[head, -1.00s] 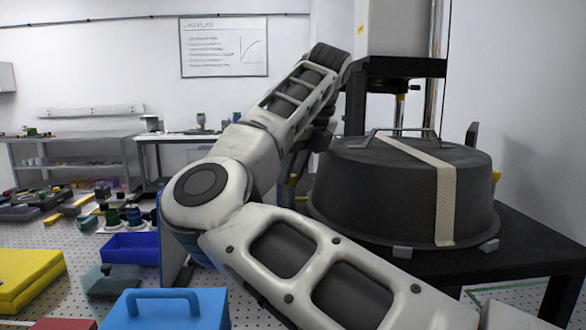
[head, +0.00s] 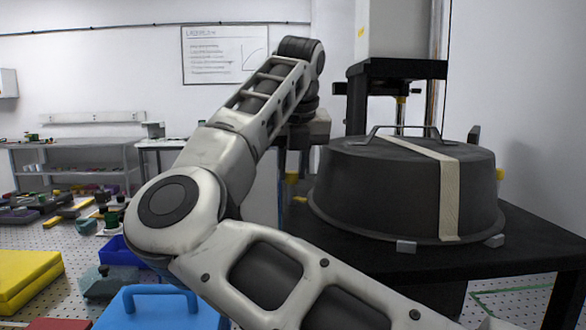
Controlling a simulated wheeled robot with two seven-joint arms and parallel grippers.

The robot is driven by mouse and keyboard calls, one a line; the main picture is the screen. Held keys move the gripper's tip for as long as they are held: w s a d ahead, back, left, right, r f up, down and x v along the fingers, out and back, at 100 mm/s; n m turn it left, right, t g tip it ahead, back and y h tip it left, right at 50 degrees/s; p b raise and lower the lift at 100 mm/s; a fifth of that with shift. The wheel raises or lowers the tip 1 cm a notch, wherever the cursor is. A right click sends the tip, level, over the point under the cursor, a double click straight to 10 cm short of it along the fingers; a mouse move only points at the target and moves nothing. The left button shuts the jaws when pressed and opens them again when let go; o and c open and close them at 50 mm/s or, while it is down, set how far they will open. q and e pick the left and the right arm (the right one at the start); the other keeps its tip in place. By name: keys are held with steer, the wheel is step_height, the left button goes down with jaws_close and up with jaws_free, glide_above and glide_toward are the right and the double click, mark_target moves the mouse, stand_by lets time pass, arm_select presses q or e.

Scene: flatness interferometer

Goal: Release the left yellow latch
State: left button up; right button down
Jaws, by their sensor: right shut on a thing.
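A large round black cover (head: 375,195) with a beige strap (head: 449,195) and a top handle sits on a black table (head: 535,225). A yellow latch (head: 292,178) shows just left of the cover. My right gripper (head: 292,170) points down there, its fingers shut around the yellow piece; the contact is small and dark. Another yellow latch (head: 499,174) shows at the cover's right side. My left gripper is out of view.
A black stand with a column (head: 400,72) rises behind the cover. A blue case (head: 160,312), a blue bin (head: 118,252) and yellow blocks (head: 22,280) lie at the left. Grey shelves (head: 75,165) stand behind.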

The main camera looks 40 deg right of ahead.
steer(key=m+p, duration=0.1)
steer(key=m, duration=0.1)
steer(key=m+g+h, duration=0.1)
steer(key=m, duration=0.2)
steer(key=shift+w+a+r+m+h+p, duration=0.1)
steer(key=shift+w+m+h+p, duration=0.05)
steer(key=shift+m+h+p, duration=0.2)
steer(key=shift+w+m+g+h+p, duration=0.15)
steer(key=shift+m+g, duration=0.4)
steer(key=shift+m, duration=0.55)
steer(key=shift+s+m+g+h+p, duration=0.15)
steer(key=shift+m+g, duration=0.4)
steer(key=shift+m, duration=0.5)
steer(key=shift+w, duration=0.1)
steer(key=c, duration=1.2)
jaws_free()
steer(key=shift+a, duration=0.1)
steer(key=v, duration=1.5)
steer(key=shift+r, duration=0.45)
